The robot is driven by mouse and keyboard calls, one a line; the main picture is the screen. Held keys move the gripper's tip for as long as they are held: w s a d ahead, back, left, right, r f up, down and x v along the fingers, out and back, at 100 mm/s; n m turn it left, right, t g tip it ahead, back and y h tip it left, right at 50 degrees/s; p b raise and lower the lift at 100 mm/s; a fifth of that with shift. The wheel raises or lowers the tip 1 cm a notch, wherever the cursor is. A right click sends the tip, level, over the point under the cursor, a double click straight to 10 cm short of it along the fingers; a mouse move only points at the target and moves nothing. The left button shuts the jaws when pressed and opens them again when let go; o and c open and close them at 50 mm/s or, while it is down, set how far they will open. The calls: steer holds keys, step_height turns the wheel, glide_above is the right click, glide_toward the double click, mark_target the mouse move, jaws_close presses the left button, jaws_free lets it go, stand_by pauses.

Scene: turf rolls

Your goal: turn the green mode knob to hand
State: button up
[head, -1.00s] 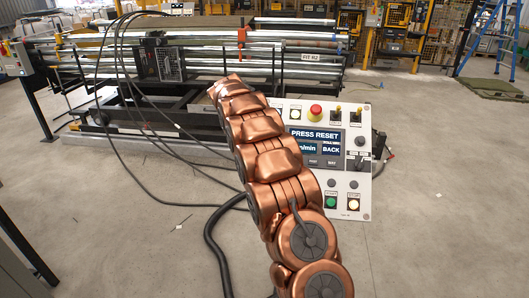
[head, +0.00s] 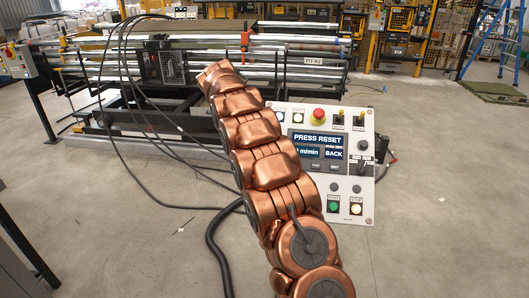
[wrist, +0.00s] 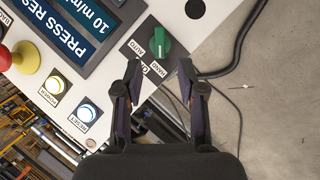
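The green mode knob (wrist: 158,42) sits on a dark plate at the edge of the white control panel (wrist: 213,22) in the wrist view. Labels AUTO (wrist: 137,46) and HAND (wrist: 165,68) are beside it; another label is partly hidden by a finger. The knob's grip bar lies roughly upright in the picture; I cannot tell which label it points to. My gripper (wrist: 160,72) is open, its two fingertips apart on either side just short of the knob, not visibly touching it. In the head view my arm hides the knob and gripper; the panel (head: 368,130) shows behind it.
Black cables (wrist: 240,45) run beside the panel. A roller machine (head: 200,60) stands behind. Concrete floor at right is open.

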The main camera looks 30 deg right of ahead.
steer(key=shift+v, duration=2.45)
